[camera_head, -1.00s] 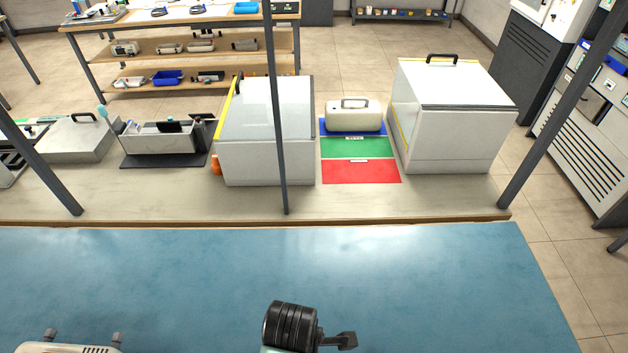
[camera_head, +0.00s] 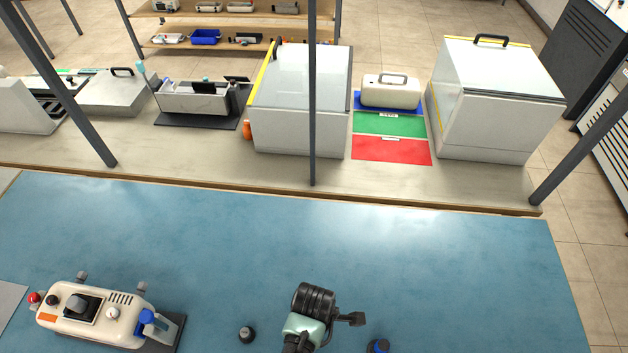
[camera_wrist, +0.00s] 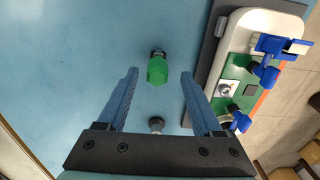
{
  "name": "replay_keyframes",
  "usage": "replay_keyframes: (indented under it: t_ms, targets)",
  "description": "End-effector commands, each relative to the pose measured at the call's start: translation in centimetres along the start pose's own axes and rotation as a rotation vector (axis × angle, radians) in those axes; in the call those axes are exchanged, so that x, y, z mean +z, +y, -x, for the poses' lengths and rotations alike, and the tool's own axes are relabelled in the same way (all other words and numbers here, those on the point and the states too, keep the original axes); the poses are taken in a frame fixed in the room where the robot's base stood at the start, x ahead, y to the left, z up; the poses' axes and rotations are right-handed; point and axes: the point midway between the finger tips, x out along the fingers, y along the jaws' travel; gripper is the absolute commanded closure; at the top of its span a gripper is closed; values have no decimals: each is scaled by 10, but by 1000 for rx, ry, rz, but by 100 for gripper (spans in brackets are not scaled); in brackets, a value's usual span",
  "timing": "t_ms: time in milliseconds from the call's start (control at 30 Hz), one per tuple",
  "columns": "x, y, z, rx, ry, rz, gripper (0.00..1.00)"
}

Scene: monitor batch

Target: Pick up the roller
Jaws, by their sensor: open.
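In the wrist view, a small green faceted piece with a dark end (camera_wrist: 157,68) is on the blue table, seen between the fingertips of my gripper (camera_wrist: 159,73). It may be the roller, but I cannot tell for sure. The blue fingers are apart, with nothing held. A small grey round knob-like piece (camera_wrist: 156,124) shows between the fingers, closer to the palm. In the head view, my black and teal wrist is at the bottom centre, and the fingers are hidden. A small dark knob (camera_head: 247,334) stands on the table left of it.
A cream device with blue clamps (camera_wrist: 262,75) lies close to the right finger. A cream device with knobs (camera_head: 120,312) is at the table's left in the head view. The blue table (camera_head: 420,260) is clear behind my wrist. White boxes (camera_head: 300,105) stand on the bench beyond.

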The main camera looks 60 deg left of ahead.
Motion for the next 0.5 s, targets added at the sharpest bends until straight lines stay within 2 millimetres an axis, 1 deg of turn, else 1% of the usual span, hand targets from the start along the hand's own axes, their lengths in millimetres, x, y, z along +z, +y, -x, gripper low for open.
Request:
replay_keyframes:
  t_ms: [233, 333, 500]
  targets:
    - [0, 2, -28, -1, 0, 0, 32]
    - [1, 3, -33, 0, 0, 0, 32]
    - [1, 3, -34, 2, 0, 0, 32]
